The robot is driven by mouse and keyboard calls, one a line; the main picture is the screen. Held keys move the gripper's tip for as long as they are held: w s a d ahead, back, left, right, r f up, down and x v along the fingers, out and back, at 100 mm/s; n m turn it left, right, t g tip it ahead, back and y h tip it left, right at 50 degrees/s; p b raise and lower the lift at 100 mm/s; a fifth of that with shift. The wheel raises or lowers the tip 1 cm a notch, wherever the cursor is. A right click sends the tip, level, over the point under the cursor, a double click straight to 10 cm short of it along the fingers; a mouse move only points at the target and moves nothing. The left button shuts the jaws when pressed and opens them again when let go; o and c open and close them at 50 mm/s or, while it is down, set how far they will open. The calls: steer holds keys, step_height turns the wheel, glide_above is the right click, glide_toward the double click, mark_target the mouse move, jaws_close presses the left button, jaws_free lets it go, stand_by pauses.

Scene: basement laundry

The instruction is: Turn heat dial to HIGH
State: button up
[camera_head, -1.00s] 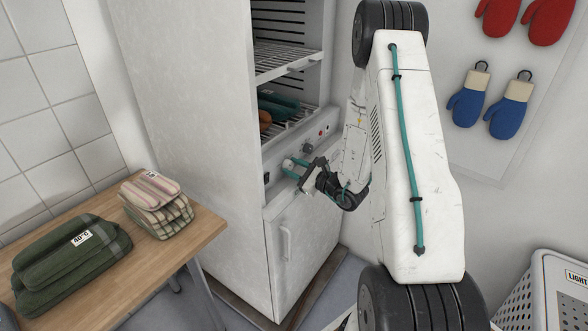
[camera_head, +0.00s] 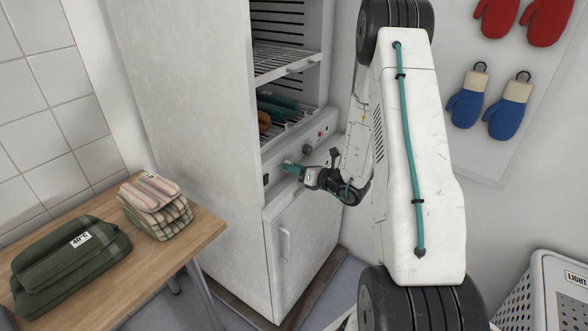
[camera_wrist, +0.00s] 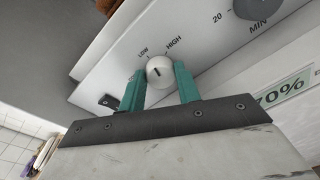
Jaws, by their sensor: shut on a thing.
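The heat dial (camera_wrist: 159,71) is a round white knob with a short dark pointer mark, on the cabinet's light control panel. LOW is printed to its upper left and HIGH to its upper right. The mark slants toward the upper right, roughly toward HIGH; its exact setting is hard to tell. My gripper (camera_wrist: 160,76) has one teal finger on each side of the dial and is shut on it. In the head view my gripper (camera_head: 291,168) is at the panel below the open shelves, and it hides the dial.
A second, dark knob (camera_wrist: 257,7) marked 20 and MIN is close by on the panel. The tall white cabinet (camera_head: 190,130) is open at its shelves. A wooden table (camera_head: 155,262) with folded cloths stands left. A white basket (camera_head: 540,300) is at lower right.

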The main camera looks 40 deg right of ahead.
steer(key=m, duration=0.4)
steer(key=shift+d, duration=0.15)
steer(key=m, duration=0.4)
steer(key=shift+f+y, duration=0.15)
steer(key=shift+y, duration=0.25)
steer(key=shift+m, duration=0.3)
steer(key=o, duration=0.7)
steer(key=shift+d, duration=0.1)
steer(key=v, duration=0.7)
steer(key=shift+s+d, duration=0.15)
steer(key=shift+s, duration=0.2)
